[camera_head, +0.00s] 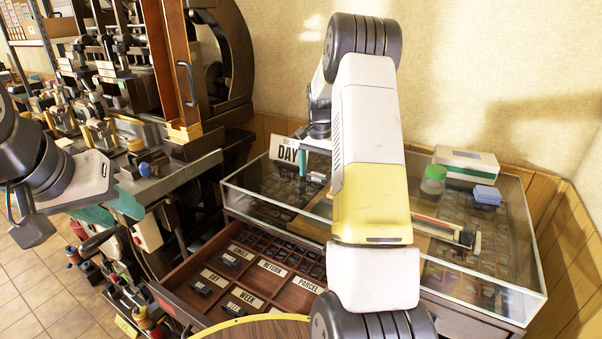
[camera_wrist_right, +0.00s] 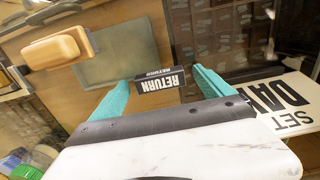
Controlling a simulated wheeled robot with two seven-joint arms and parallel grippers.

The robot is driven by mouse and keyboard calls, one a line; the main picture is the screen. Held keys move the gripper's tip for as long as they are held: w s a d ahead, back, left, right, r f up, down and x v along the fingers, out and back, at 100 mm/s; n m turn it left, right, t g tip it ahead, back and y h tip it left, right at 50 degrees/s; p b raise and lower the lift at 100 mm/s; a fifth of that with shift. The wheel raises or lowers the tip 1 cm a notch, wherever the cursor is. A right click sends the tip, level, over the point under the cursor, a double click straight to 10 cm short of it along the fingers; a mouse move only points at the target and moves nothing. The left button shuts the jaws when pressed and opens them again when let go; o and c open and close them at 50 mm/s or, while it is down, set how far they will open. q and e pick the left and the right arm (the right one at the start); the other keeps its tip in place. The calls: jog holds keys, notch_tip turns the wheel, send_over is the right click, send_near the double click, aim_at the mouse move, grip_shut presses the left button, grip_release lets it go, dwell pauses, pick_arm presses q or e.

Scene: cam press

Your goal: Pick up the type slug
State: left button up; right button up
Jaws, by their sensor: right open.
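A dark type slug (camera_wrist_right: 161,80) with a white-lettered "RETURN" face shows in the right wrist view, above a dark plate on a brown wooden board. My right gripper (camera_wrist_right: 160,82) is open, with one teal finger on each side of the slug. Small gaps seem to show between fingers and slug; contact is hard to tell. In the head view my right gripper (camera_head: 304,162) is over the glass-topped case, mostly hidden by my arm. My left gripper (camera_head: 112,209) is at the left beside the press; its finger gap is unclear.
A "SET DAY" sign (camera_head: 288,149) stands close to my right gripper. A wood-handled tool (camera_wrist_right: 56,47) lies on the board. An open drawer (camera_head: 180,278) holds labels and several dark slugs.

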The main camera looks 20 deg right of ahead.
jog(key=shift+c, duration=0.2)
jog(key=c, duration=1.8)
jog(key=shift+r, duration=0.1)
jog(key=shift+c, duration=0.5)
jog(key=shift+r, duration=0.1)
